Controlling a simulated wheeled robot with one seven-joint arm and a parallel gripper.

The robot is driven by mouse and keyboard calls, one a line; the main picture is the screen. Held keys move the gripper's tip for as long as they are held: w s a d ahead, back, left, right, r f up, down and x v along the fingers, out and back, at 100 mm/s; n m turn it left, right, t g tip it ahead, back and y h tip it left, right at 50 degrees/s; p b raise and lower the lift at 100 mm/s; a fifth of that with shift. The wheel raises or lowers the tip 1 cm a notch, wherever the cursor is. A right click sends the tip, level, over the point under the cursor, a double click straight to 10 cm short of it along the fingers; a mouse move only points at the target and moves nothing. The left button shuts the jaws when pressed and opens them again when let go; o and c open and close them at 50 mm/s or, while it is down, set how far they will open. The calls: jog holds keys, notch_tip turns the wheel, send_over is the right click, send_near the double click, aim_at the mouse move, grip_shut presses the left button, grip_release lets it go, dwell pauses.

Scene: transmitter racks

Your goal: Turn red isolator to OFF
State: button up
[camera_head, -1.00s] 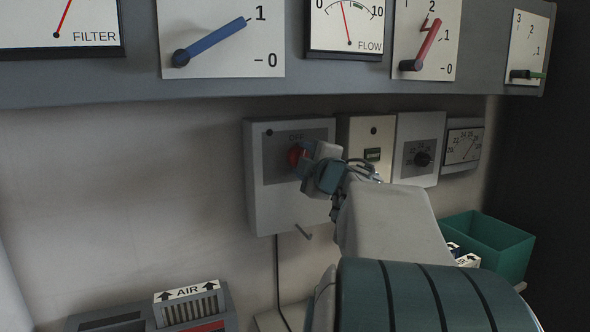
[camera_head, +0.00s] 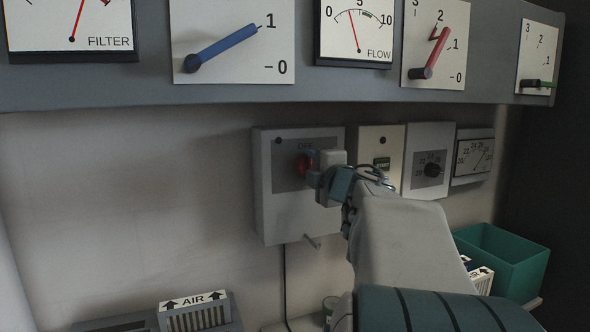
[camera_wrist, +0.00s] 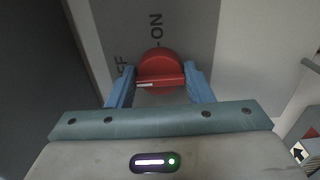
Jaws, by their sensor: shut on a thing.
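The red isolator (camera_head: 303,166) is a round red knob on the dark plate of a grey wall box (camera_head: 272,215). In the head view my gripper (camera_head: 315,168) reaches it from the right and covers part of it. In the wrist view the red isolator (camera_wrist: 160,66) has a raised grip bar with a pale mark, and my gripper (camera_wrist: 160,84) is shut on that bar, one blue finger on each side. The plate reads ON beside the knob, and a partly hidden "FF" shows at the left. The head view shows OFF above the knob.
Above is a panel with a blue lever (camera_head: 225,48) and a red lever (camera_head: 434,55). A green bin (camera_head: 503,258) stands low at right.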

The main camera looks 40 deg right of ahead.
jog(key=o, duration=1)
jog(key=shift+c, duration=0.2)
jog(key=shift+s, duration=0.15)
jog(key=v, duration=1.3)
jog(key=shift+s, duration=0.3)
